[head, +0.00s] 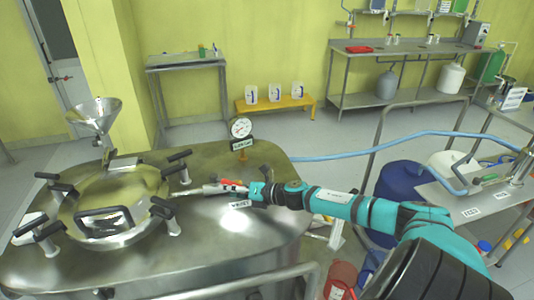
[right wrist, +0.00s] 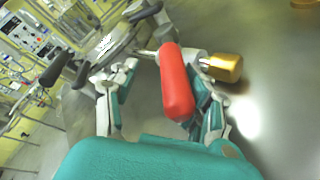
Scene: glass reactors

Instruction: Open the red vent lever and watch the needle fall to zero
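In the right wrist view the lever's red handle (right wrist: 175,85) lies between the fingers of my right gripper (right wrist: 160,100). The fingers are apart, with a clear gap on the left side of the handle; the right finger is close to it, and contact cannot be told. The round pressure gauge (head: 241,127) stands upright behind the lever; its needle is too small to read. My left gripper is not in view.
A brass fitting (right wrist: 222,67) is just right of the handle. A round hatch (head: 115,205) with black clamp knobs and a funnel (head: 98,115) take up the left of the lid. A steel rail (head: 240,284) runs along the front. A blue hose (head: 370,142) crosses behind my right arm.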

